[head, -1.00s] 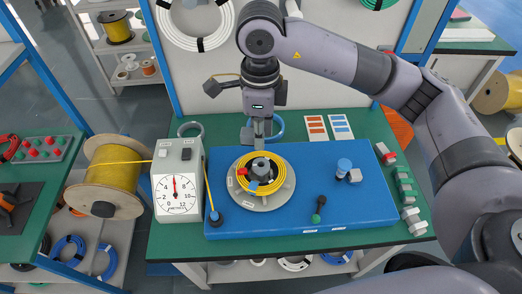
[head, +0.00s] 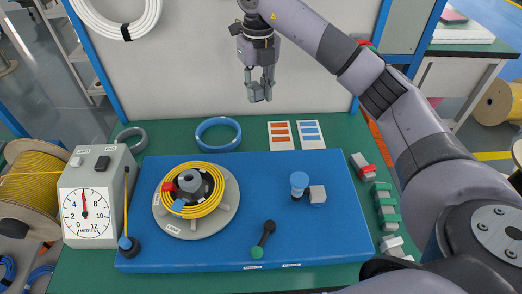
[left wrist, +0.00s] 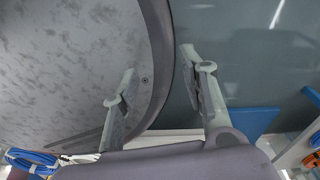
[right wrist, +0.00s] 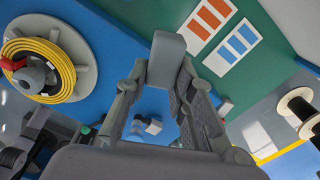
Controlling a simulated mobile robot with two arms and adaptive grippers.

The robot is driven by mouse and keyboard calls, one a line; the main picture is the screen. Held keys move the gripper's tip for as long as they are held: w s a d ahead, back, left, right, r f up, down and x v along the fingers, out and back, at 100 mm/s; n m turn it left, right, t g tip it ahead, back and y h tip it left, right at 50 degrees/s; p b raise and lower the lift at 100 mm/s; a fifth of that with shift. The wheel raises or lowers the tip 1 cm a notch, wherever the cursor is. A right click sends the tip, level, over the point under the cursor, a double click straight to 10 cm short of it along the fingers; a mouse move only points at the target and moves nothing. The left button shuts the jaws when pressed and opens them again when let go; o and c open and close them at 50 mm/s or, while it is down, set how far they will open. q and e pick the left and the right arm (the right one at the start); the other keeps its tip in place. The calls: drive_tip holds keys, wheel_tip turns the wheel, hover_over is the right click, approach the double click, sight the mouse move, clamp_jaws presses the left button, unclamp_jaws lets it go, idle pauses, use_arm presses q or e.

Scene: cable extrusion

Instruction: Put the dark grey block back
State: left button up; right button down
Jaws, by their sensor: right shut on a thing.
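The dark grey block (right wrist: 167,58) is between the two fingertips of my right gripper (right wrist: 166,85), which is shut on it, in the right wrist view. In the head view my right gripper (head: 260,90) hangs in the air in front of the pale back panel, beyond the blue board; the block is hard to separate from the fingers there. My left gripper (left wrist: 160,95) shows only in the left wrist view, with its fingers apart and nothing between them.
The blue board (head: 350,235) carries a round grey disc (head: 231,207) with a yellow cable coil (head: 211,204), a blue-capped post (head: 299,182), a light grey block (head: 317,194) and a black lever (head: 267,233). A metre box (head: 88,210) stands left. Clamps (head: 384,205) line the right.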

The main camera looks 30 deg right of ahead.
wheel_tip(320, 180, down, 15)
drive_tip(key=shift+r+b, duration=0.1)
drive_tip(key=shift+b, duration=0.45)
drive_tip(key=shift+f, duration=0.5)
wheel_tip(320, 180, down, 4)
drive_tip(key=shift+f, duration=0.1)
use_arm(q)
drive_tip(key=shift+a+f, duration=0.4)
drive_tip(key=shift+f, duration=0.25)
use_arm(e)
drive_tip(key=shift+f, duration=0.1)
drive_tip(key=c, duration=1.4)
unclamp_jaws()
use_arm(q)
drive_tip(key=shift+a+f, duration=0.1)
drive_tip(key=shift+a, duration=0.1)
use_arm(e)
drive_tip(key=shift+o, duration=0.2)
